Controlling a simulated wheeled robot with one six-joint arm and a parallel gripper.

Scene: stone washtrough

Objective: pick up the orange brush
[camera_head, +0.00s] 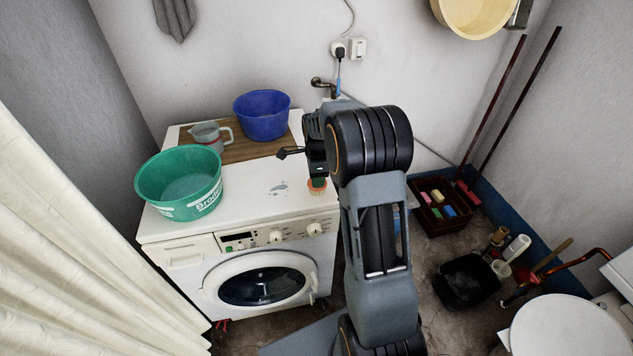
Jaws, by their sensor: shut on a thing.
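The orange brush (317,187) shows as a small orange and green shape over the right end of the white washing machine's top. My gripper (318,174) is right above it, shut on the brush. My dark gripper and wrist hide the upper part of the brush. I cannot tell whether the brush touches the machine's top or hangs just above it.
A green basin (180,183), a blue bowl (262,116) and a measuring jug (211,134) stand on the washing machine (255,198). A tap (325,85) is on the wall behind. A dark red crate (443,222), black bin (467,282) and white round lid (565,326) are right.

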